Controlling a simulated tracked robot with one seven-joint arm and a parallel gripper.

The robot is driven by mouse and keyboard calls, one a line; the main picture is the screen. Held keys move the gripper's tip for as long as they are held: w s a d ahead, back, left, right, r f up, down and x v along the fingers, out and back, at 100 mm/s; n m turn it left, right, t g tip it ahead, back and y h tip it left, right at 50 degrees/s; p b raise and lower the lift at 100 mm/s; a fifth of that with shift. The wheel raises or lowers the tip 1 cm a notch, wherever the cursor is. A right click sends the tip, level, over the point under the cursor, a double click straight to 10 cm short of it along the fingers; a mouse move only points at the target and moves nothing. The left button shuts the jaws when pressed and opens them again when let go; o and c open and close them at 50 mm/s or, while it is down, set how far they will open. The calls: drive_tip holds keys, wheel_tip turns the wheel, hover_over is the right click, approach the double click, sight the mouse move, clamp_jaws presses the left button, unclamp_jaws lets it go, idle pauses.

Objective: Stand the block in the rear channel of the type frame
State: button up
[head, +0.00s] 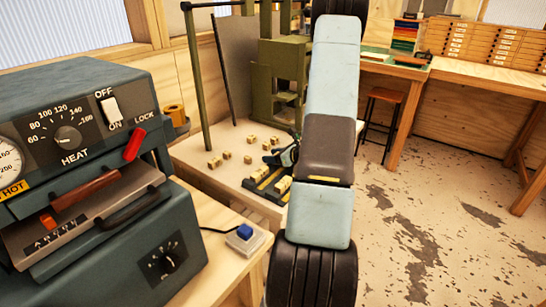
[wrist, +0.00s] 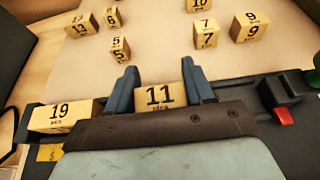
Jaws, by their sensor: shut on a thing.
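A pale wooden block marked 11 (wrist: 162,96) stands upright between the two fingers of my gripper (wrist: 161,92) in the wrist view. My gripper is shut on it. The dark type frame (wrist: 245,93) runs across behind and beside my gripper, with a red-tipped part at its right. A block marked 19 (wrist: 62,116) sits at the frame's left end. In the head view, the type frame (head: 262,184) shows beside my arm, and my gripper (head: 279,156) is partly hidden. My wrist covers much of the frame, so I cannot tell whether block 11 touches its floor.
Several loose numbered blocks, such as 7 (wrist: 207,34), 9 (wrist: 250,27) and 5 (wrist: 119,48), stand on the pale board beyond the frame. A green press (head: 277,85) rises behind the board. A heater unit (head: 80,150) stands at the left.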

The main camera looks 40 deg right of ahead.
drive_tip(key=shift+f, duration=0.2)
drive_tip(key=o, duration=1.1)
